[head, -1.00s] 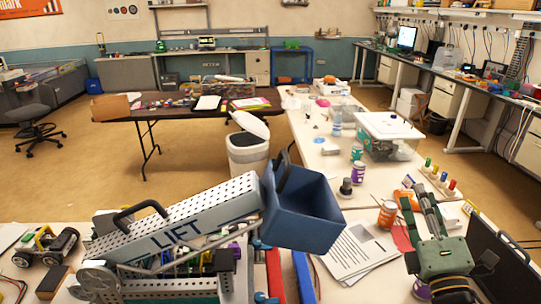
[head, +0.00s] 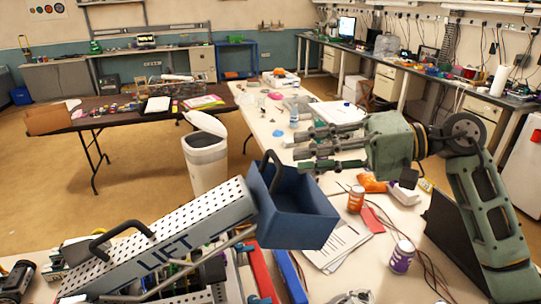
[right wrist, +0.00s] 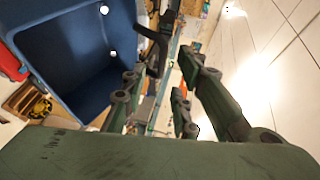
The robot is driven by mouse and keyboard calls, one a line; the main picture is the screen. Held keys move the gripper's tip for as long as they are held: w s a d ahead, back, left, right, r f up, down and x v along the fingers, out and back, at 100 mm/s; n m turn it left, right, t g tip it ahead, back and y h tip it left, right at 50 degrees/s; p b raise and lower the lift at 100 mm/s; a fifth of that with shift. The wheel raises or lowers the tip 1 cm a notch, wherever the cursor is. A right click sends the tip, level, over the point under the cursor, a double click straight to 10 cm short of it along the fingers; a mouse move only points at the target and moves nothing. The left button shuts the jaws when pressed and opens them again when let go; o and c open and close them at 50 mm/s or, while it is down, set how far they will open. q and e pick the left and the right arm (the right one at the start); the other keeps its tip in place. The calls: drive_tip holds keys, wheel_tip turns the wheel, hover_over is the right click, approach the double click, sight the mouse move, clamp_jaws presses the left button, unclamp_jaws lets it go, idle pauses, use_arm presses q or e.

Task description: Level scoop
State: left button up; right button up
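The scoop is a dark blue open bucket (head: 300,222) with a dark curved handle (head: 272,168) at its left upper edge. It sits at the end of the perforated grey arm marked LIFT (head: 165,240) and looks tilted, its rim lower at the right. My right gripper (head: 302,156) is open and empty, with its fingers pointing left, above and right of the bucket and apparently apart from the handle. In the right wrist view the bucket's inside (right wrist: 75,50) fills the left, and the dark handle (right wrist: 155,45) shows beyond the spread fingers (right wrist: 165,85). My left gripper is not in view.
An orange-labelled jar (head: 356,199), a purple-labelled jar (head: 401,257) and papers (head: 340,245) lie right of the bucket. A dark laptop-like panel (head: 455,245) stands at the right. A white bin (head: 206,160) stands behind the lift arm.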

sight(275, 156)
drive_tip(key=p+x, duration=0.3)
drive_tip(key=x, duration=0.3)
drive_tip(key=shift+a, duration=0.3)
clamp_jaws()
